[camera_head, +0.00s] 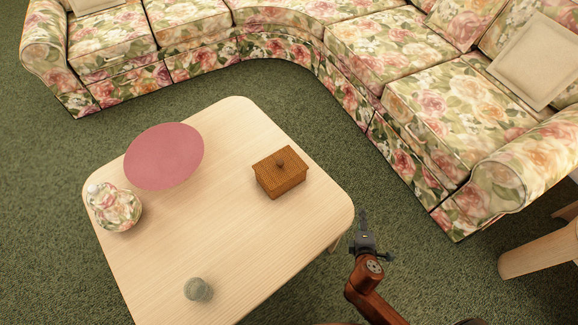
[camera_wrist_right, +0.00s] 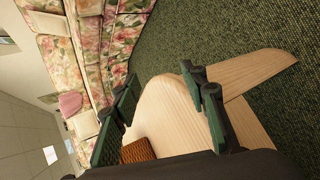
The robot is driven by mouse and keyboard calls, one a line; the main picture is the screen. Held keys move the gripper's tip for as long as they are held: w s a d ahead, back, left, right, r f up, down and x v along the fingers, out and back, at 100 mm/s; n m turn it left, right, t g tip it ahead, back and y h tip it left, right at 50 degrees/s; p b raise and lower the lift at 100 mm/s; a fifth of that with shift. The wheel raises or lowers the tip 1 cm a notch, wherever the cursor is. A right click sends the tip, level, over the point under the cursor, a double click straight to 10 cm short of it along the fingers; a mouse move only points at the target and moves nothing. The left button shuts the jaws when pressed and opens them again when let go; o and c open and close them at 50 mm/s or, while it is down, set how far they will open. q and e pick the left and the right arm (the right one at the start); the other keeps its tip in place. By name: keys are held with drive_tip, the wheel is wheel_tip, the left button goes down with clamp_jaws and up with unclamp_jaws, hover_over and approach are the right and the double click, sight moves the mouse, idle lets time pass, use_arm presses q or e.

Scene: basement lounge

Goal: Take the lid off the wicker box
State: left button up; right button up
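The wicker box (camera_head: 281,179) stands on the right part of the pale wooden table (camera_head: 235,235). Its brown lid (camera_head: 270,168) is on, with a small dark knob (camera_head: 280,164) on top. In the right wrist view part of the box (camera_wrist_right: 138,150) shows at the bottom, partly hidden by my gripper. My right gripper (camera_head: 364,225) is off the table's right corner, to the right of and nearer than the box, not touching it. In the right wrist view the gripper's fingers (camera_wrist_right: 165,108) are wide apart and empty. My left gripper is not in view.
A pink round mat (camera_head: 165,157), a floral lidded jar (camera_head: 115,209) and a small grey-green container (camera_head: 198,290) are on the table. The table around the box is clear. A floral sofa (camera_head: 420,100) curves behind, and a wooden piece of furniture (camera_head: 538,248) stands right.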

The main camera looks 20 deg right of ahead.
drive_tip(key=w+a+r+n+t, duration=0.35)
drive_tip(key=w+r+n, duration=0.3)
drive_tip(key=w, duration=0.45)
drive_tip(key=n+t+y, duration=0.5)
drive_tip(key=n+y, duration=0.2)
drive_tip(key=n, duration=1)
approach(282, 165)
drive_tip(key=w, duration=0.4)
drive_tip(key=shift+w+b, duration=0.45)
drive_tip(key=shift+w, duration=0.6)
drive_tip(key=w+b, duration=0.1)
drive_tip(key=w, duration=0.1)
drive_tip(key=w+b, duration=0.1)
drive_tip(key=w, duration=0.2)
drive_tip(key=shift+a+f, duration=0.15)
drive_tip(key=shift+f, duration=0.1)
drive_tip(key=shift+w+r, duration=0.15)
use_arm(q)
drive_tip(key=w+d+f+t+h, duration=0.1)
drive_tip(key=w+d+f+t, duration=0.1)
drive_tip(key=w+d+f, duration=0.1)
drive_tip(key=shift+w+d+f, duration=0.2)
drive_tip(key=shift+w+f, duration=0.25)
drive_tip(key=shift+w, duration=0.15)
use_arm(e)
drive_tip(key=shift+c, duration=0.3)
clamp_jaws()
